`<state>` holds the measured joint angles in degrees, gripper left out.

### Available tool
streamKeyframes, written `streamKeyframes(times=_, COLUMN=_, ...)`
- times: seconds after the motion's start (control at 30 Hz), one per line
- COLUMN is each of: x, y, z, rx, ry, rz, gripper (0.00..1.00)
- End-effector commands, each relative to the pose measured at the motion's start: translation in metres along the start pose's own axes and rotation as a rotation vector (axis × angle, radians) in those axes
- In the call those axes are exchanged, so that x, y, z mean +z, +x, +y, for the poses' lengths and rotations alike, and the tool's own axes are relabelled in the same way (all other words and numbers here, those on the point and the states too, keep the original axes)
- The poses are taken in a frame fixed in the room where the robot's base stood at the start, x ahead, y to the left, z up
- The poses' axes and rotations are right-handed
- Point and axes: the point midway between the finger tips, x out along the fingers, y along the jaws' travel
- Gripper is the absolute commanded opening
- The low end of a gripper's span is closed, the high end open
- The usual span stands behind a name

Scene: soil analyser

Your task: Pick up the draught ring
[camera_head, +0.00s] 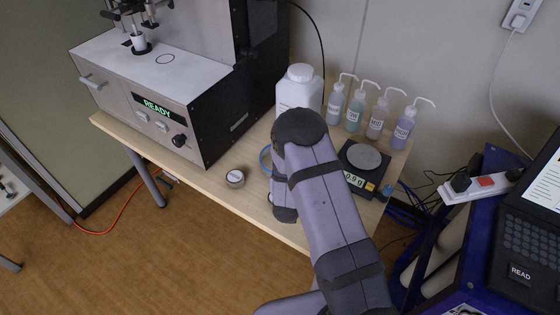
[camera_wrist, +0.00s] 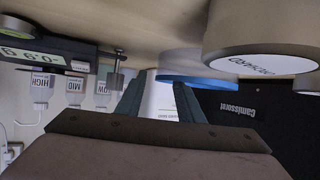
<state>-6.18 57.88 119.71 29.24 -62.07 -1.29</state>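A blue ring (camera_head: 265,160), which I take for the draught ring, lies on the wooden bench. In the head view only its left arc shows; my arm hides the rest. In the wrist view, which is upside down, its blue edge (camera_wrist: 200,79) shows just beyond and to the right of the fingertips. My gripper (camera_wrist: 159,82) is open, with two dark fingers apart and nothing between them; the white bottle shows through the gap. I cannot tell whether a finger touches the ring. In the head view the fingers are hidden behind my arm.
A round labelled tin (camera_head: 235,178) stands left of the ring, large and close in the wrist view (camera_wrist: 262,55). A white bottle (camera_head: 299,90), several wash bottles (camera_head: 379,112), a balance (camera_head: 362,157) and the analyser (camera_head: 160,95) surround it. The bench's front edge is near.

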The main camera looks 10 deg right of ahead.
Motion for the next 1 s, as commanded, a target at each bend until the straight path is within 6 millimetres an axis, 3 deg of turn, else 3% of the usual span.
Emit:
streamKeyframes(times=0.43, x=-0.001, y=0.044, z=0.001, rx=0.001, ry=0.001, rz=0.001, gripper=0.34)
streamKeyframes(times=0.8, x=0.0, y=0.05, z=0.001, rx=0.0, ry=-0.001, rz=0.0, gripper=0.34)
streamKeyframes(times=0.93, x=0.0, y=0.05, z=0.001, rx=0.0, ry=-0.001, rz=0.0, gripper=0.03)
streamKeyframes(times=1.0, x=0.0, y=0.05, z=0.001, rx=0.0, ry=-0.001, rz=0.0, gripper=0.0)
